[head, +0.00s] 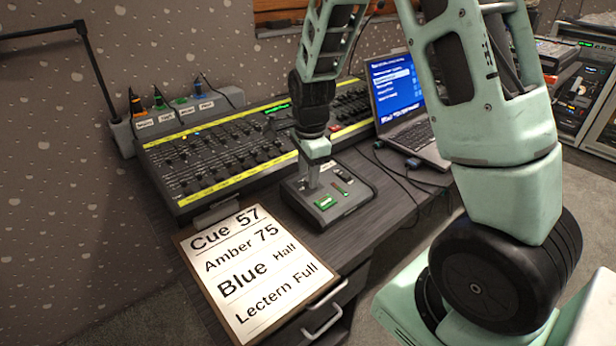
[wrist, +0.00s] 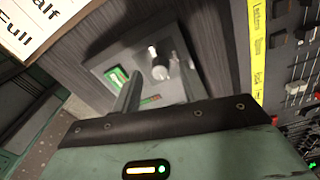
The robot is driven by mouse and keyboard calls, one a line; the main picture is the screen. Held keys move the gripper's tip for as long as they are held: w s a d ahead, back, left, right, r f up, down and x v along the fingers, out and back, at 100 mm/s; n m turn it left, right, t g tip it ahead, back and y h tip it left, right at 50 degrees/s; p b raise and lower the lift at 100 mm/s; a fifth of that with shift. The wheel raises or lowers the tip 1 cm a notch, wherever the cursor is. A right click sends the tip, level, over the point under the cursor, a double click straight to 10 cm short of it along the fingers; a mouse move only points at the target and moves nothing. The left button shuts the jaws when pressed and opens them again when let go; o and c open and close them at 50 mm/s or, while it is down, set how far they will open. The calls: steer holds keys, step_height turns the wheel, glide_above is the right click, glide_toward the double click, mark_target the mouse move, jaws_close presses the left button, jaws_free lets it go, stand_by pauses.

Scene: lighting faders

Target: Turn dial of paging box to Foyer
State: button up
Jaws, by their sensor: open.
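The paging box (head: 352,205) is a small dark box on the desk, between the lighting board and the desk's front edge. It has a small green panel, which also shows in the wrist view (wrist: 116,77). Its dial (wrist: 160,66) is a pale, shiny knob on the box's top in the wrist view. My gripper (head: 313,180) points down over the box, and its open fingers (wrist: 158,78) stand on either side of the dial in the picture. I cannot tell whether they touch it. In the head view the gripper hides the dial. No dial labels are readable.
A lighting board (head: 225,150) with yellow strips lies behind the box. A laptop (head: 408,110) stands to the right, with cables (head: 385,162) near the box. Rack equipment (head: 580,95) stands far right.

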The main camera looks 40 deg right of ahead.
steer(key=shift+f, duration=0.7)
jaws_close()
